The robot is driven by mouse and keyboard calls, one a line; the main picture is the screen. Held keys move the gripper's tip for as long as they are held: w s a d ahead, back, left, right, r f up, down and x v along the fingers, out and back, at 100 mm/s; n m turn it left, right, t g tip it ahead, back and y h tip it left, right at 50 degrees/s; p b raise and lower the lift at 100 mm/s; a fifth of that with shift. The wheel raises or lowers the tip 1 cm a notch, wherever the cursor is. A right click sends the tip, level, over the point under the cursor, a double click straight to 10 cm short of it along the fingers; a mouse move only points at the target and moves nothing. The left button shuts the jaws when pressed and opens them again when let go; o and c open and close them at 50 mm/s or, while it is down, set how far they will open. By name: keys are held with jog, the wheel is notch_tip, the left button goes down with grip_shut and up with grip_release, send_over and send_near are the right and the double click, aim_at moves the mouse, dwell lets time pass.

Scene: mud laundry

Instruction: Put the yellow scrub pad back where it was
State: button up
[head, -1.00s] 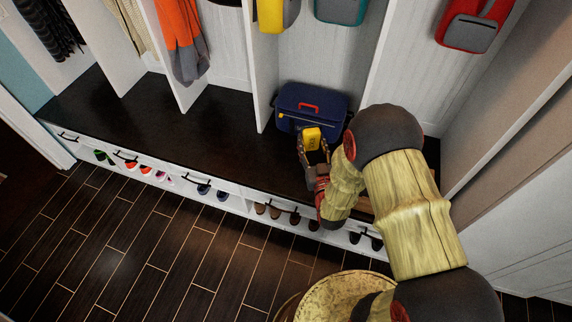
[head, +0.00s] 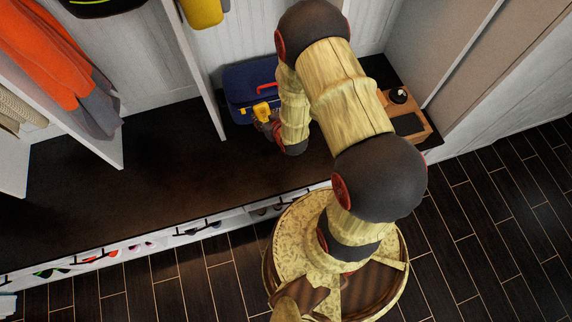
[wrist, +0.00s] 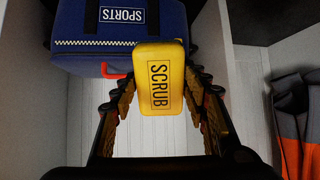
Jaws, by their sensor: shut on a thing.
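The yellow scrub pad (head: 262,110) is held in my gripper (head: 268,123), in front of the blue bag (head: 243,85) on the dark bench. In the wrist view the pad (wrist: 160,80) shows its black "SCRUB" label and sits between the two fingers of my gripper (wrist: 162,88), which is shut on it. The blue bag, marked "SPORTS", shows behind the pad in the wrist view (wrist: 95,30). Part of the bag is hidden by my arm in the head view. Whether the pad touches the bag I cannot tell.
A wooden tray (head: 424,130) with a dark recess and a small round dark object (head: 398,95) stands at the right end of the bench (head: 150,165). White dividers (head: 200,75) split the cubbies. The bench left of the bag is clear. Shoes sit in slots below.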

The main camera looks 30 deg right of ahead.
jog(key=s+d+f+m+g+b, duration=0.1)
jog(key=s+d+f+g, duration=0.25)
jog(key=s, duration=0.45)
jog(key=s+d+f+g+y, duration=0.1)
jog(key=s+d+f+g, duration=0.25)
jog(key=s, duration=0.45)
jog(key=s+d+f+m+g+b, duration=0.1)
jog(key=s+d+f+g, duration=0.1)
jog(key=s+f+g, duration=0.45)
jog(key=t+b, duration=0.2)
jog(key=t, duration=0.1)
send_over(288, 167)
jog(key=f, duration=0.7)
jog(key=shift+s+d+f, duration=0.15)
jog(key=shift+d+f, duration=0.05)
jog(key=shift+f, duration=0.2)
jog(key=shift+a+f, duration=0.1)
jog(key=shift+f, duration=0.15)
notch_tip(288, 167, down, 3)
jog(key=shift+f+b, duration=0.1)
jog(key=shift+b, duration=1.1)
jog(key=shift+c, duration=1)
jog(key=o, duration=1.1)
jog(key=shift+o, duration=0.6)
